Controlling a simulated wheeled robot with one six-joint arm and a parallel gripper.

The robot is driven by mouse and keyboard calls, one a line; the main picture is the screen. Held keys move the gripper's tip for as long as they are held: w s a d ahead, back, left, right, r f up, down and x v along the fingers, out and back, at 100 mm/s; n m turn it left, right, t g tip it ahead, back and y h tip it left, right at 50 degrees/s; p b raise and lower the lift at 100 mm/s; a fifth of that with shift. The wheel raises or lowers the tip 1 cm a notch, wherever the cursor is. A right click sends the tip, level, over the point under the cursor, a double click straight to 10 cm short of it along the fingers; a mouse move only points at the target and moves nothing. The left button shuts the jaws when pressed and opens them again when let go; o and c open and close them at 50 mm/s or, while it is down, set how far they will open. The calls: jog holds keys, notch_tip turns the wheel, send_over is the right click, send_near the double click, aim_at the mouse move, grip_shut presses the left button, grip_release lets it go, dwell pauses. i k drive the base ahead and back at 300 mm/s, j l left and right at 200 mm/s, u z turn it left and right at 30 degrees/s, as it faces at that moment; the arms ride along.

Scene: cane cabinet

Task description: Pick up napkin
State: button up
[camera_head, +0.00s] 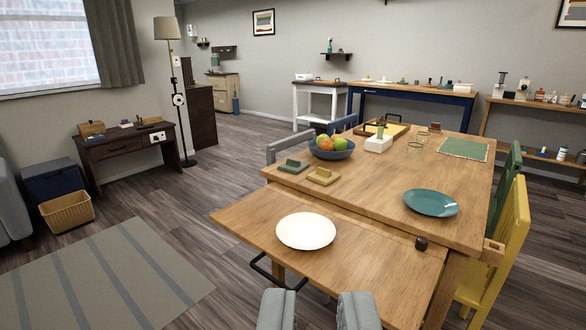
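I cannot pick out a napkin with certainty. A folded-looking green item (293,167) and a yellow one (323,176) lie near the table's left edge, each with a small raised part. A white box (379,143) stands farther back, and a flat green mat (465,148) lies at the far right of the table. My gripper (317,297) shows at the bottom edge, its two grey fingers apart with nothing between them. It is in front of the wooden table (375,185), away from all these items.
A white plate (306,231) lies on the table's near leaf, and a green plate (431,203) to the right. A fruit bowl (331,152) stands at the left edge. A yellow chair (507,240) is at the right. A striped rug (105,280) covers open floor at left.

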aim_at(292, 166)
jog(key=i+j, duration=0.25)
jog(key=i, duration=0.25)
jog(key=i+j, duration=0.25)
jog(key=i, duration=0.2)
jog(key=i+j, duration=0.3)
jog(key=i, duration=0.2)
jog(key=i+j, duration=0.25)
jog(key=i, duration=0.2)
jog(key=i+j, duration=0.25)
jog(key=i, duration=0.25)
jog(key=l+z, duration=0.05)
